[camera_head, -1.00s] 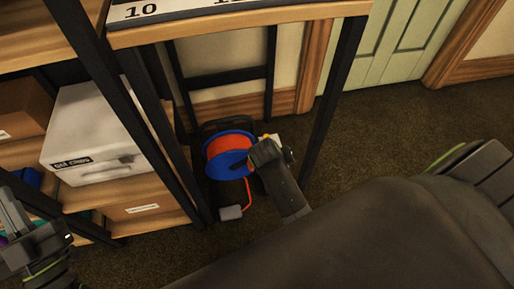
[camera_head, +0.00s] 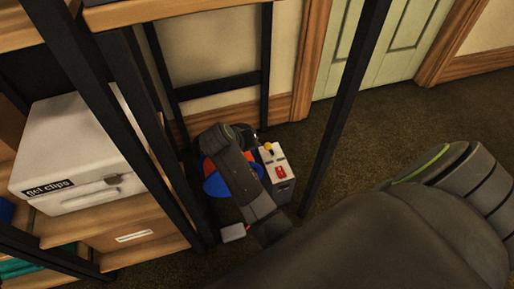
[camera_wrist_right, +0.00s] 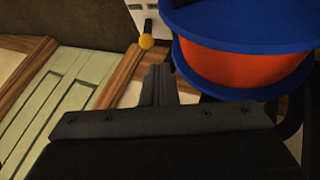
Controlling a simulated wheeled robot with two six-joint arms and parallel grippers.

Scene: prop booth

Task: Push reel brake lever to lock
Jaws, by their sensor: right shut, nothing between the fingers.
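The cable reel (camera_head: 216,184) has blue flanges and orange cable and stands on the floor under the table, partly hidden by my right arm. A grey box (camera_head: 280,185) stands at its right side. The brake lever's yellow knob (camera_head: 268,147) shows at the top of this box. In the right wrist view the yellow knob (camera_wrist_right: 146,41) sits on a short black lever, left of the reel (camera_wrist_right: 245,65). My right gripper (camera_wrist_right: 158,72) is shut and empty, just below the knob in that picture, apparently apart from it. My left gripper is out of view.
A red switch (camera_head: 281,172) is on the grey box. A black table leg (camera_head: 345,105) stands to the right and shelf posts to the left. A white "gel clips" box (camera_head: 75,145) is on the shelf. Carpet (camera_head: 385,140) is clear at right.

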